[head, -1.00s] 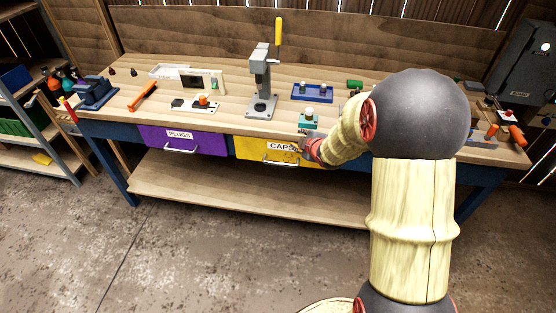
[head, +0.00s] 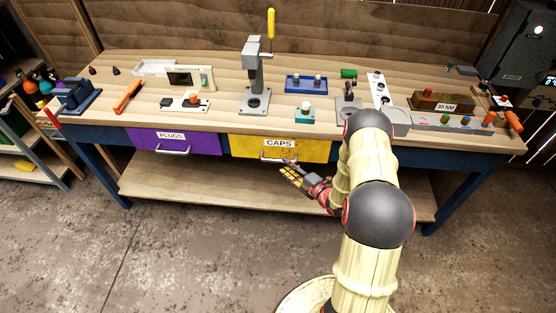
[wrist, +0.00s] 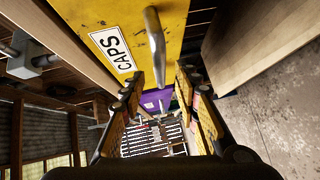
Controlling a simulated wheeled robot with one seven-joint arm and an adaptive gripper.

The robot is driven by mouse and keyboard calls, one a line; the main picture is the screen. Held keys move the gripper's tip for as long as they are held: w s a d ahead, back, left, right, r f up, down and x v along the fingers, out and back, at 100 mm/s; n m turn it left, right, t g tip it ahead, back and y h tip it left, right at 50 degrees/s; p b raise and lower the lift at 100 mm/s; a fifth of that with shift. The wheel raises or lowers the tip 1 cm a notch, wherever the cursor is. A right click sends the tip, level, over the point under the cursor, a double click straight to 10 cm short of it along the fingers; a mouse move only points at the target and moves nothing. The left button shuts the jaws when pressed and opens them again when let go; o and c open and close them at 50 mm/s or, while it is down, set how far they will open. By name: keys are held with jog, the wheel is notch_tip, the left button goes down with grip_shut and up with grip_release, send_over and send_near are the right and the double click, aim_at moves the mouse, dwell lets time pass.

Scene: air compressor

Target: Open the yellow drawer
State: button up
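The yellow drawer (head: 245,147) with a "CAPS" label sits under the bench top and looks closed. Its grey bar handle (head: 272,157) is on the lower front. My gripper (head: 290,170) is just below and in front of the drawer, close to the right end of the handle. In the wrist view the yellow drawer (wrist: 172,22) fills the top, with the handle (wrist: 156,38) ahead of my open gripper (wrist: 160,76). The handle lines up with the gap between the fingers, which look empty. I cannot tell whether a fingertip touches the drawer.
A purple drawer (head: 175,143) labelled "PLUGS" is to the left, with its own handle. A wooden lower shelf (head: 190,185) runs beneath the drawers. A press (head: 254,80) and several small parts stand on the bench top. The concrete floor (head: 170,255) in front is clear.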

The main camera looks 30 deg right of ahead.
aim_at(279, 161)
jog(key=b+x, duration=0.1)
jog(key=x, duration=0.4)
jog(key=shift+w, duration=0.35)
jog(key=shift+c, duration=1.4)
grip_shut()
jog(key=shift+f, duration=0.1)
